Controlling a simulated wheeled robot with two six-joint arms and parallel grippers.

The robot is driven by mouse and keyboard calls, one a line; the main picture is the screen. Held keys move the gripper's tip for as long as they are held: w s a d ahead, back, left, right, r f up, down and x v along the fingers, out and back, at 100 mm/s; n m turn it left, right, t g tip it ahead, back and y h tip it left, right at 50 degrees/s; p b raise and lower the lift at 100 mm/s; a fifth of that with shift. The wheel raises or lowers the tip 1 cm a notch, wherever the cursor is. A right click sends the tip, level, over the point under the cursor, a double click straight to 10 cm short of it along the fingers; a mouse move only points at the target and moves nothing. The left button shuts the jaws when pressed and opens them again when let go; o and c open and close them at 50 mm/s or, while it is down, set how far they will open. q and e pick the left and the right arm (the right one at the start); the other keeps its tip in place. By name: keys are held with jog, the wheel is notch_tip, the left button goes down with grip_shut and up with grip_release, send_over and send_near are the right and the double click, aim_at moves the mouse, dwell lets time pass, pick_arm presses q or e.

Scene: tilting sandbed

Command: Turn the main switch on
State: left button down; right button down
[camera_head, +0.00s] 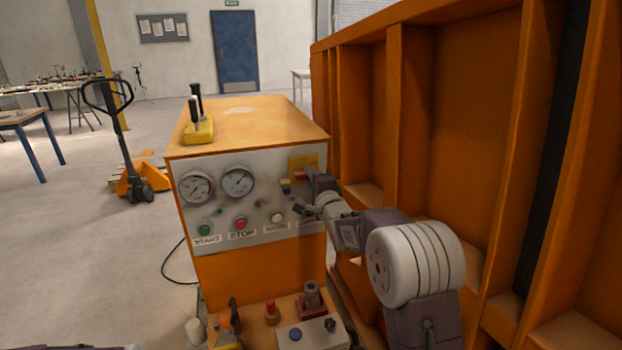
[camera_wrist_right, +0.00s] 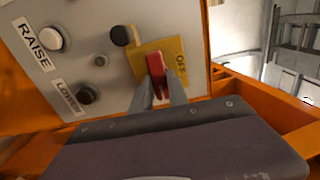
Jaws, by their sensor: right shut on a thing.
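The main switch has a red handle (camera_wrist_right: 156,68) on a yellow plate (camera_wrist_right: 142,52), with the word OFF at the plate's right side in the right wrist view. In the head view the yellow plate (camera_head: 305,161) sits at the upper right of the grey control panel (camera_head: 262,206), with a little of the red handle (camera_head: 300,175) showing. My right gripper (camera_wrist_right: 162,84) is shut on the red handle, one finger on each side. In the head view my right gripper (camera_head: 308,184) partly covers the switch.
A black LOWER button (camera_wrist_right: 87,95) is close to my gripper. The tall orange bed (camera_head: 440,130) stands close at right.

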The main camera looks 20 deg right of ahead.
jog(key=c, duration=1.3)
grip_release()
jog(key=s+b, duration=0.1)
jog(key=s, duration=0.8)
jog(key=shift+d+b, duration=0.2)
jog(key=shift+b, duration=0.1)
